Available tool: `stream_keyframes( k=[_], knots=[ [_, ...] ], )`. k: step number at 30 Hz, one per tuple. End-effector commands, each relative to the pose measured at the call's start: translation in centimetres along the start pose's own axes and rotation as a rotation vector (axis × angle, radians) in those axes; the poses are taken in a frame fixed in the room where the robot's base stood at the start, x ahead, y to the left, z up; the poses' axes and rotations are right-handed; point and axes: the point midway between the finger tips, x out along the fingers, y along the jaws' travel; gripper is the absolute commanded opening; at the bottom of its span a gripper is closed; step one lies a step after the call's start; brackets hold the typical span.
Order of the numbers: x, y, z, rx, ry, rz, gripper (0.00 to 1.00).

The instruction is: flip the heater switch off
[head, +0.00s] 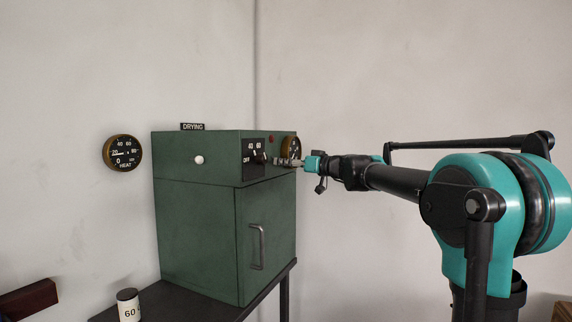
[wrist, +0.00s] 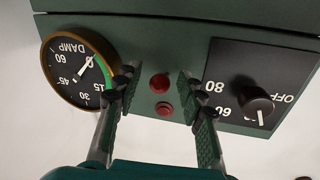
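A green cabinet (head: 196,240) labelled DRYING stands at centre. Its front has a black dial plate (head: 252,146) marked OFF, 40 and 60; in the wrist view the plate (wrist: 229,71) carries a round black knob (wrist: 254,100). Two red round parts, one (wrist: 160,83) above a ringed one (wrist: 164,109), sit between this plate and a DAMP gauge (wrist: 68,58). No part is labelled as the heater switch. My gripper (wrist: 158,95) is open and empty, its fingers either side of the red parts in the wrist view. In the head view my gripper (head: 290,162) is at the cabinet front.
A white round knob (head: 199,160) is on the cabinet's left face. A HEAT gauge (head: 123,153) hangs on the wall. The cabinet stands on a dark table (head: 270,292) with a can marked 60 (head: 129,305). A door handle (head: 257,247) sticks out below my gripper.

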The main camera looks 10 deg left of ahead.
Motion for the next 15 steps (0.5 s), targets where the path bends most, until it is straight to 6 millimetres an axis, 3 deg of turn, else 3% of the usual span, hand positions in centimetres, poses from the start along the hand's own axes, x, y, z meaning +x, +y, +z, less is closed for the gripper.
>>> stream_keyframes(
  k=[7,15],
  knots=[
    [0.08,0.0,0.0,0.0,0.0,0.0,0.4],
    [0.06,0.0,0.0,0.0,0.0,0.0,0.07]
  ],
)
